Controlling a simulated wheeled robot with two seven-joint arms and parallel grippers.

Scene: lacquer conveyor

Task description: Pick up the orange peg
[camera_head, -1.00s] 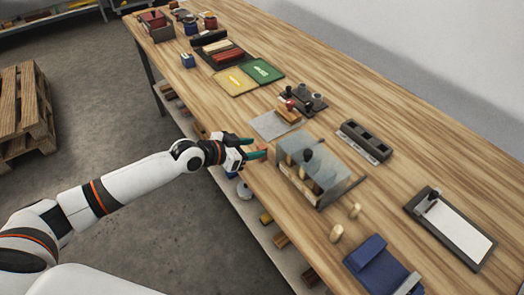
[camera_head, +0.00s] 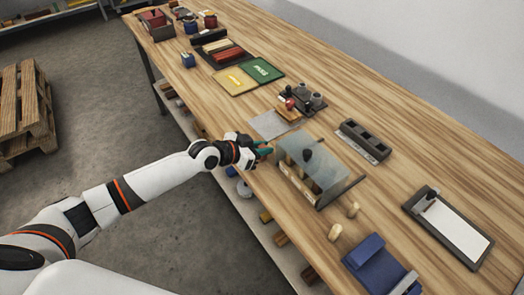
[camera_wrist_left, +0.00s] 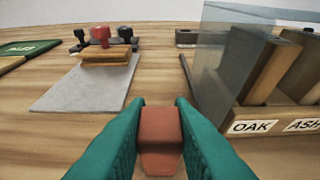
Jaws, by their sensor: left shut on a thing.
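The orange peg (camera_wrist_left: 160,135) is a small block with a reddish-orange face, between the two green fingers in the left wrist view. My left gripper (camera_head: 264,149) is shut on it, with a finger against each side. In the head view the gripper is low over the workbench's near edge, left of the clear-walled rack, and the fingers mostly hide the peg. I cannot tell whether the peg still touches the bench. My right gripper is in neither view.
The rack (camera_head: 318,172), with labels OAK and ASH, stands close right of my left gripper. A grey sheet (camera_wrist_left: 85,85) and stamps (camera_wrist_left: 100,38) lie beyond it. Two pale pegs (camera_head: 344,222) and a blue holder (camera_head: 380,265) are nearer.

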